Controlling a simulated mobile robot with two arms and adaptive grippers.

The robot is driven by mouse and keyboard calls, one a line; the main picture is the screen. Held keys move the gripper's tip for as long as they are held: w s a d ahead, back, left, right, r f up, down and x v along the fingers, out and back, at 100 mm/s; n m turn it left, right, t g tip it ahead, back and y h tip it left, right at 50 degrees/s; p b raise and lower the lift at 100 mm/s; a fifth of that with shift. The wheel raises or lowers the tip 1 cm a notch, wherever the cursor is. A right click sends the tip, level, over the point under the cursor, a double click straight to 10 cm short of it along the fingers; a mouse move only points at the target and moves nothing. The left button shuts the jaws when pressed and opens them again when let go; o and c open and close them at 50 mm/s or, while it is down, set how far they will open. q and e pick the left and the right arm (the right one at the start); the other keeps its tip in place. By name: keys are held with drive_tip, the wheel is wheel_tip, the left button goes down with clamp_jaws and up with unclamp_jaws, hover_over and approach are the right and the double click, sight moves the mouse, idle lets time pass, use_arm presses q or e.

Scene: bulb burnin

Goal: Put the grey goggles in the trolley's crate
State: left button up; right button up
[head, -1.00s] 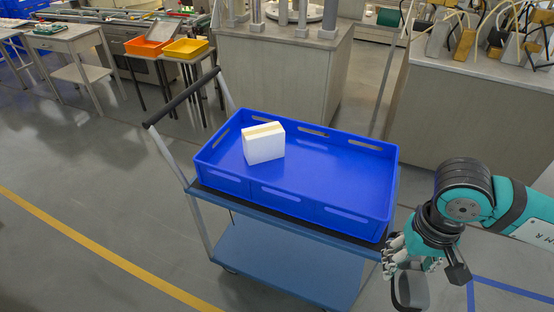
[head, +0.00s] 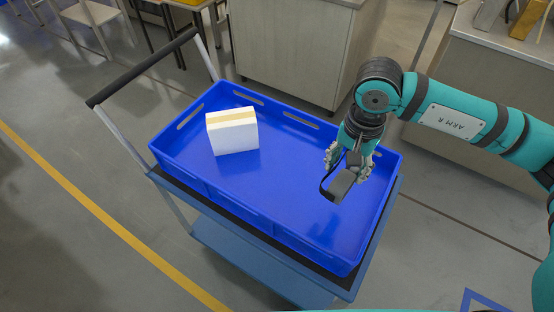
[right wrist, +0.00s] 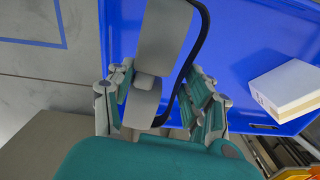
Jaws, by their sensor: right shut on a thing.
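The grey goggles (head: 342,184) with a dark strap hang from my right gripper (head: 348,162), which is shut on them. In the head view they are over the right part of the blue crate (head: 290,250) on the trolley (head: 240,262). In the right wrist view the goggles (right wrist: 160,50) sit between the fingers (right wrist: 158,105), with the blue crate (right wrist: 235,60) behind them. They appear held above the crate floor, where a dark shadow shows. My left gripper is not in view.
A white box with a tan strip (head: 232,132) stands in the crate's left part. The crate's middle floor is clear. The trolley's dark handle (head: 145,68) rises at the left. Grey cabinets (head: 290,50) stand behind.

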drive_tip(key=w+a+f+m, duration=0.3)
drive_tip(key=w+m, duration=0.2)
drive_tip(key=m, duration=1.2)
hover_over(308, 180)
wheel_tip(308, 180, down, 8)
drive_tip(key=shift+s+f, duration=0.1)
drive_tip(key=shift+f, duration=0.65)
wheel_tip(308, 180, down, 3)
drive_tip(key=shift+r, duration=0.1)
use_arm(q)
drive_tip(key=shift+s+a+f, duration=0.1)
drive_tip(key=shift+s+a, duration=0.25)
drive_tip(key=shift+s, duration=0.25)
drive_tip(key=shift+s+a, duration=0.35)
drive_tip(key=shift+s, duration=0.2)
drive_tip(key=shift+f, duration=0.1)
